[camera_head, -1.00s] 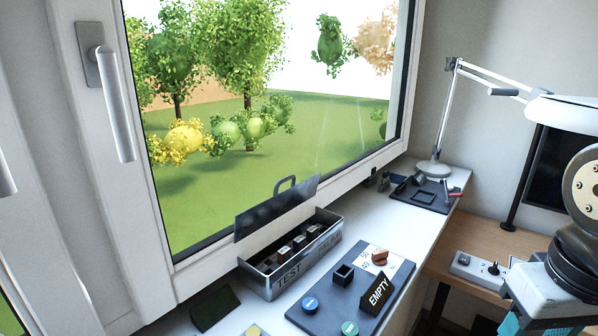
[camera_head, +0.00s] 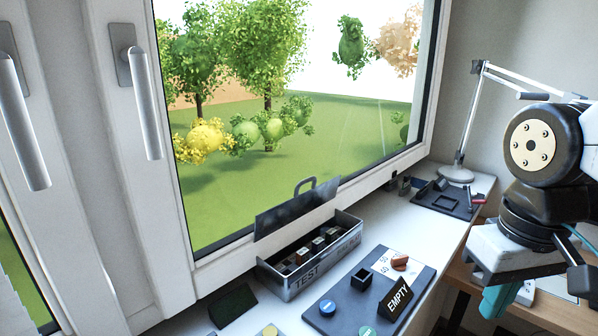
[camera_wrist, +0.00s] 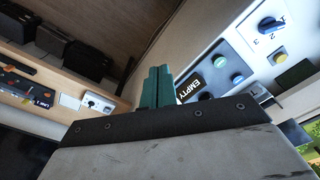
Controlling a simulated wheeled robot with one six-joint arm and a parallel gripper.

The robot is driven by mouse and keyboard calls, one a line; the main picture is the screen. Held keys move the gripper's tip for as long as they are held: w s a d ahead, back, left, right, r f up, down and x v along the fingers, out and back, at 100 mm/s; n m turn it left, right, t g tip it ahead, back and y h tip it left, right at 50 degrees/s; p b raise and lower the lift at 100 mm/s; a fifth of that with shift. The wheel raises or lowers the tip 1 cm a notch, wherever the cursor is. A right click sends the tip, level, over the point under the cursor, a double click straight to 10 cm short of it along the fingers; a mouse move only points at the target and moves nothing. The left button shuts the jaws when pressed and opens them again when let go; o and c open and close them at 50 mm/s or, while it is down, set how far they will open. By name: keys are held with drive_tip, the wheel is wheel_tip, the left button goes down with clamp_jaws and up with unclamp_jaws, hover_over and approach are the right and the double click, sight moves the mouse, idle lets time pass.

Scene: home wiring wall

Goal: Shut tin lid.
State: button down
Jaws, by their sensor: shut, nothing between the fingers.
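The grey metal tin marked TEST (camera_head: 292,284) stands on the white sill under the window, with several small blocks inside it. Its dark lid (camera_head: 297,209) is raised at the back edge, with a handle on its top edge, so the tin is open. My gripper (camera_head: 494,303) is at the right of the head view, well apart from the tin, with its teal fingers pointing down. In the wrist view its teal fingers (camera_wrist: 157,86) are together with nothing between them. A sliver of the tin (camera_wrist: 262,108) shows at the right of the wrist view.
A white lamp (camera_head: 456,173) and a dark tray (camera_head: 440,200) stand farther back. Window handles (camera_head: 148,110) project at the left.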

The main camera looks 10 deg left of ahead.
drive_tip(key=w+a+r+n+t+y, duration=0.1)
drive_tip(key=w+a+r+n, duration=0.6)
drive_tip(key=w+a, duration=0.55)
drive_tip(key=w+a+r+n+t+y, duration=0.15)
drive_tip(key=w+a+r+n, duration=0.25)
drive_tip(key=w+a+r, duration=0.8)
drive_tip(key=x, duration=0.4)
drive_tip(key=s+x, duration=0.1)
drive_tip(key=x, duration=0.3)
drive_tip(key=s+a+x, duration=0.1)
drive_tip(key=x, duration=0.4)
drive_tip(key=shift+s+f, duration=0.1)
drive_tip(key=shift+f, duration=0.1)
